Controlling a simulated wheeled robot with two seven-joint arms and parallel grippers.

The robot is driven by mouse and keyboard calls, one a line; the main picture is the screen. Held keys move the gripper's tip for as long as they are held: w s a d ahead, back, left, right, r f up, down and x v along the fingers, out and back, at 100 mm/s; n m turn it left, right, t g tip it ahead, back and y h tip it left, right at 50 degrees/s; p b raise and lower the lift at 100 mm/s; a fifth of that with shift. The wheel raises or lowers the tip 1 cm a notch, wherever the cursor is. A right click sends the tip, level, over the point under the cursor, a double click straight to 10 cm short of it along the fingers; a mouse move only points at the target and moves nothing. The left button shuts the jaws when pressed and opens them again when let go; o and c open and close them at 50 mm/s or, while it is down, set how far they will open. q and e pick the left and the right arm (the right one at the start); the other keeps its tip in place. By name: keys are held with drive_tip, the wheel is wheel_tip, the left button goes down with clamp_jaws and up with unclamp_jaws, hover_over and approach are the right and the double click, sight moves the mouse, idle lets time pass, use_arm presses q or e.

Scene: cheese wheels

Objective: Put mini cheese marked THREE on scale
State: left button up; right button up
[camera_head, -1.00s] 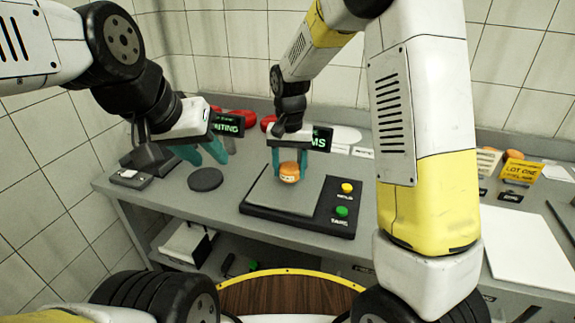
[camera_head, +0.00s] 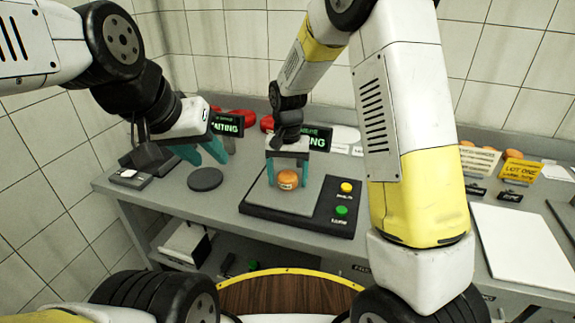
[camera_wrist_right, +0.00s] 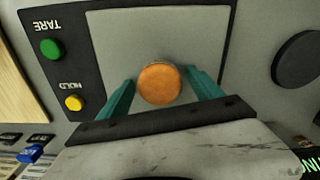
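A small orange cheese wheel (camera_head: 288,180) sits on the grey plate of the scale (camera_head: 262,197). A mark shows on its front side but is too small to read. My right gripper (camera_head: 288,184) is over the plate, with its teal fingers spread on either side of the cheese. In the right wrist view the cheese (camera_wrist_right: 160,84) lies between the fingers, with a narrow gap on both sides. My left gripper (camera_head: 214,161) is open and empty, above the counter left of the scale.
The scale has a yellow button (camera_head: 347,187) and a green button (camera_head: 341,211). A dark round disc (camera_head: 205,179) lies left of it. A white board (camera_head: 530,243) lies at right, with orange cheeses (camera_head: 513,154) and a yellow lot sign (camera_head: 520,171) behind. Red objects (camera_head: 240,115) stand at the back.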

sight(288, 175)
drive_tip(key=shift+r, duration=0.1)
wheel_tip(288, 175, up, 12)
drive_tip(key=s+d+r+t+y, duration=0.2)
drive_tip(key=s+d+r, duration=0.6)
drive_tip(key=s+d+r+n+t, duration=0.1)
drive_tip(key=s+d+t, duration=0.3)
drive_tip(key=s, duration=0.9)
drive_tip(key=shift+s+d+n, duration=0.2)
drive_tip(key=shift+d+n, duration=0.3)
drive_tip(key=shift+d, duration=0.5)
